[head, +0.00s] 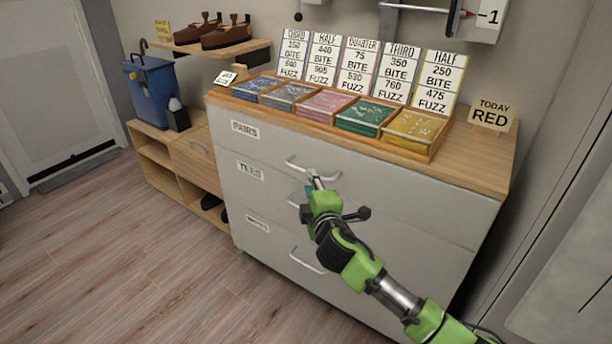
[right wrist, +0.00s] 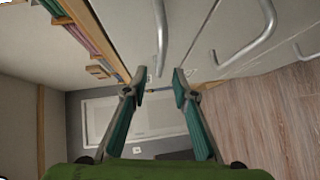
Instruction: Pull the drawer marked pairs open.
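The drawer marked PAIRS (head: 400,195) is the top one of a grey cabinet and looks shut. Its label (head: 245,129) is at the upper left of its front. Its bar handle (head: 296,165) shows in the head view, partly covered by my right gripper (head: 314,183). In the right wrist view, the handle (right wrist: 161,40) runs down towards the space between the two fingertips of my right gripper (right wrist: 160,88). The fingers are apart, with a gap showing between them. I cannot tell whether they touch the handle. My left gripper is not in view.
Lower drawers with handles (head: 306,262) are below; one handle also shows in the right wrist view (right wrist: 246,45). Coloured boxes (head: 366,117) and number cards stand on the wooden top, with a TODAY RED sign (head: 492,115). The floor (head: 130,270) left of the cabinet is clear.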

